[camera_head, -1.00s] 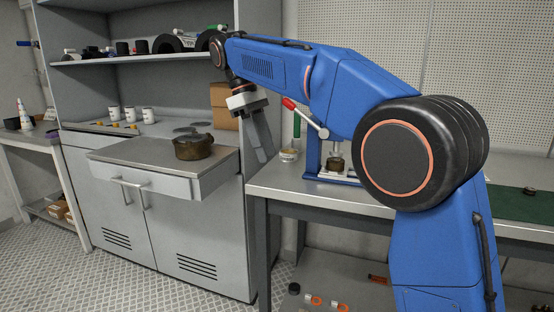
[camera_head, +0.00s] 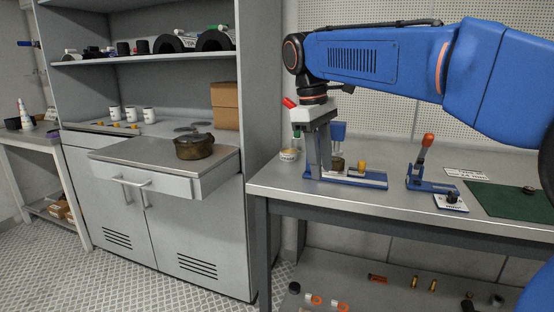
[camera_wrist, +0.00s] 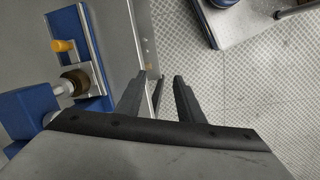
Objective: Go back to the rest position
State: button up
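My gripper (camera_head: 318,168) hangs downward in front of the blue press at the left end of the workbench in the head view. In the wrist view my gripper (camera_wrist: 160,82) has its two dark fingers apart with nothing between them. The arm is raised and reaches in from the right. A brown pot (camera_head: 194,147) stands on the pulled-out shelf (camera_head: 130,152) of the grey cabinet, well left of my gripper. The blue press (camera_head: 360,180) is partly hidden behind the fingers; its base also shows in the wrist view (camera_wrist: 75,22).
The workbench (camera_head: 290,184) holds a small tin (camera_head: 289,155), a toggle clamp (camera_head: 424,165) with an orange handle and a green mat (camera_head: 505,201). Three white cups (camera_head: 131,114) and a cardboard box (camera_head: 225,105) stand in the cabinet. The floor in front is free.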

jog(key=s+d+f+m+t+y, duration=0.2)
jog(key=s+d+f+m, duration=0.3)
jog(key=s+d+f, duration=0.6)
jog(key=s+d+f+m+t, duration=0.2)
jog(key=s+d+f+m, duration=0.3)
jog(key=s+f, duration=0.7)
jog(key=shift+s+d+f+t, duration=0.4)
jog(key=shift+s+d, duration=0.75)
jog(key=shift+o, duration=0.3)
jog(key=shift+r, duration=0.15)
